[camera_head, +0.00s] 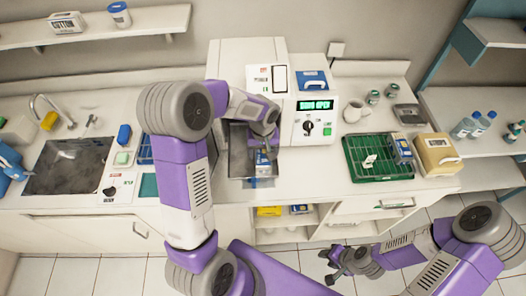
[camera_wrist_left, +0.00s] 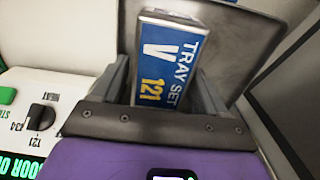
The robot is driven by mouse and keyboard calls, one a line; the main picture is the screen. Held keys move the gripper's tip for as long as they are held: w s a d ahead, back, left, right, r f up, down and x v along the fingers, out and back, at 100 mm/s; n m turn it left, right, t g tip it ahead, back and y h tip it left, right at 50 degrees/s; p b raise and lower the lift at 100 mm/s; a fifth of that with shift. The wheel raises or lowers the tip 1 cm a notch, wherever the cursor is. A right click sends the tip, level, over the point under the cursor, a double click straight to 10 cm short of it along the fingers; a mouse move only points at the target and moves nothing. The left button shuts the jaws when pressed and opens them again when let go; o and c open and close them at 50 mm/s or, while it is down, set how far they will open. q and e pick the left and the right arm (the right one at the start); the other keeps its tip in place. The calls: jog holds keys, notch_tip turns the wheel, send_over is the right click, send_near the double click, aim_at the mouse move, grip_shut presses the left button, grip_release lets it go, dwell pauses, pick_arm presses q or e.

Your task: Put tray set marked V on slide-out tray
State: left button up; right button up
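The tray set marked V (camera_wrist_left: 165,60) is a blue and white box, lettered "TRAY SET V 121", between the fingers of my left gripper (camera_wrist_left: 168,85). In the head view the blue box (camera_head: 262,160) shows below my left gripper (camera_head: 263,150), which appears shut on it. The slide-out tray (camera_head: 238,165) is a dark metal plate at the front of the white machine; it lies behind the box in the left wrist view (camera_wrist_left: 250,45). I cannot tell whether box and tray touch. My right gripper (camera_head: 332,268) is open and empty, low in front of the counter.
The white machine (camera_head: 300,125) has a lit display reading "DOOR OPEN". A green rack (camera_head: 362,172) holds another blue box (camera_head: 401,148), beside a tan box (camera_head: 437,155). A sink (camera_head: 65,170) is at left. An open shelf (camera_head: 268,222) is under the counter.

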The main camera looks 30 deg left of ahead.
aim_at(263, 152)
pick_arm(q)
jog(key=shift+r, duration=0.1)
jog(key=shift+r, duration=0.35)
notch_tip(263, 152, up, 12)
jog(key=p, duration=0.1)
jog(key=shift+f, duration=0.25)
jog(key=shift+s+f, duration=0.1)
